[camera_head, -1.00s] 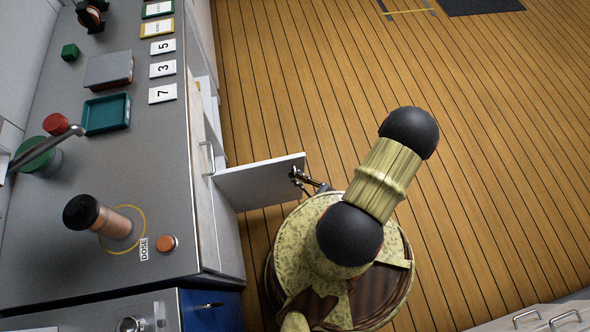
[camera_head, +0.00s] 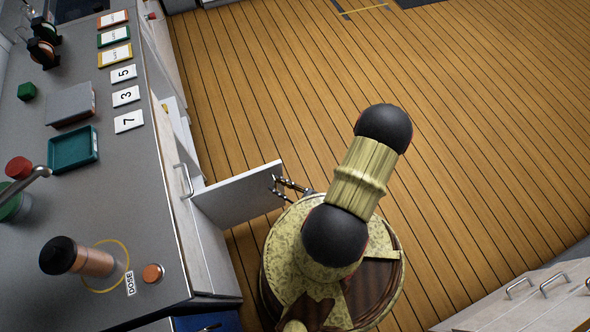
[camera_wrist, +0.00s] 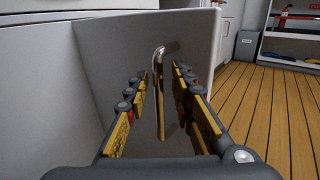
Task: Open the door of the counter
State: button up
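The counter (camera_head: 165,235) runs along the left of the head view. Its light door (camera_head: 238,196) stands swung out from the front, roughly square to it. In the wrist view the door (camera_wrist: 105,55) fills the middle. Its metal handle (camera_wrist: 161,85) stands between my two fingers. My gripper (camera_head: 277,188) is at the door's free end in the head view. In the wrist view my gripper (camera_wrist: 165,90) is open, one finger on each side of the handle, with gaps visible. Whether a finger touches the handle I cannot tell.
On the counter top are a teal tray (camera_head: 73,149), numbered cards (camera_head: 128,121), an orange button (camera_head: 153,273) and a copper-coloured cylinder (camera_head: 90,262). Wood floor (camera_head: 470,130) is open to the right. Drawers with handles (camera_head: 540,295) stand at the lower right.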

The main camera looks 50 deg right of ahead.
jog(key=s+d, duration=0.2)
jog(key=s, duration=0.8)
jog(key=shift+s, duration=0.4)
dwell(0.4)
